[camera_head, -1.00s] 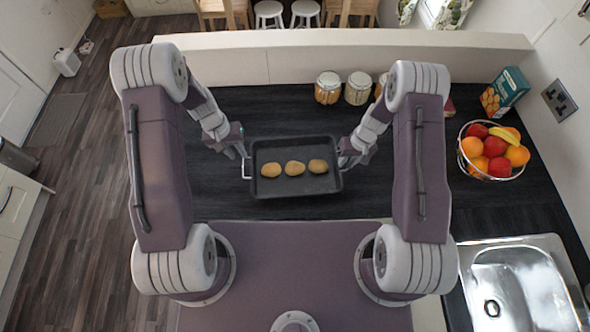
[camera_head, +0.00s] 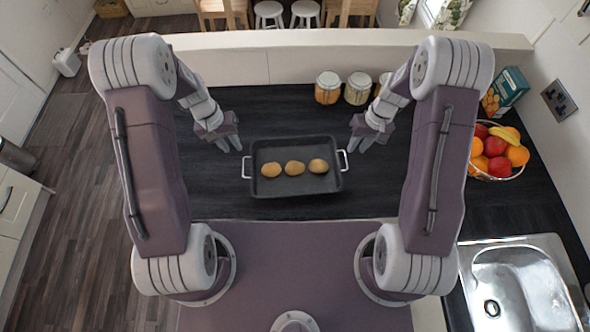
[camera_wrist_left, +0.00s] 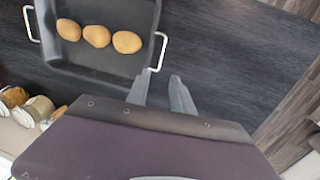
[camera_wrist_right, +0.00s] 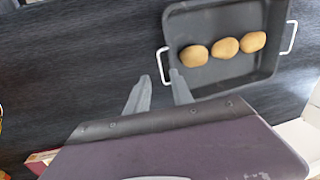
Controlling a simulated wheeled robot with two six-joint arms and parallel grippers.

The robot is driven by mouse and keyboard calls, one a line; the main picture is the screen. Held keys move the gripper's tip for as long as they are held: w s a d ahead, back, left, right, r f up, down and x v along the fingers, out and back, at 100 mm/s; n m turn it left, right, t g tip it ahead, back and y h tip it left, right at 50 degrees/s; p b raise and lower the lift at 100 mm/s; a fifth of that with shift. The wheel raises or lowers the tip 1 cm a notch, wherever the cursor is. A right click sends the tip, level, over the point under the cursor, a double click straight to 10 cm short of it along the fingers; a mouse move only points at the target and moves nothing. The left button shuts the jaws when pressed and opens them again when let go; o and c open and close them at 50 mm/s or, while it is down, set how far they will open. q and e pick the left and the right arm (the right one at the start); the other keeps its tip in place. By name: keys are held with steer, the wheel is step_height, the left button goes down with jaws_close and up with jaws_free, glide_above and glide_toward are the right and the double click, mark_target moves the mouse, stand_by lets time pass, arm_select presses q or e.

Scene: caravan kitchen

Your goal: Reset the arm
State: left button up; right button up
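My left gripper (camera_head: 231,146) is open and empty, above the counter to the left of the dark baking tray (camera_head: 262,187). Its two fingers (camera_wrist_left: 160,84) stand apart in the left wrist view, with the tray beyond them. My right gripper (camera_head: 361,147) is open and empty on the other side, up and right of the tray's right handle. Its fingers (camera_wrist_right: 159,84) are also apart in the right wrist view. The tray lies flat on the counter with three potatoes (camera_head: 295,168) in a row. Both its metal handles are free.
Several jars (camera_head: 357,88) stand at the back of the dark counter (camera_head: 225,198). A fruit basket (camera_head: 497,152) and a teal box (camera_head: 509,90) are at the right. A sink (camera_head: 520,290) is at the front right. The counter around the tray is clear.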

steer(key=shift+w+d+r, duration=0.1)
steer(key=shift+r, duration=0.4)
arm_select(q)
steer(key=shift+f, duration=0.1)
arm_select(e)
steer(key=shift+f, duration=0.1)
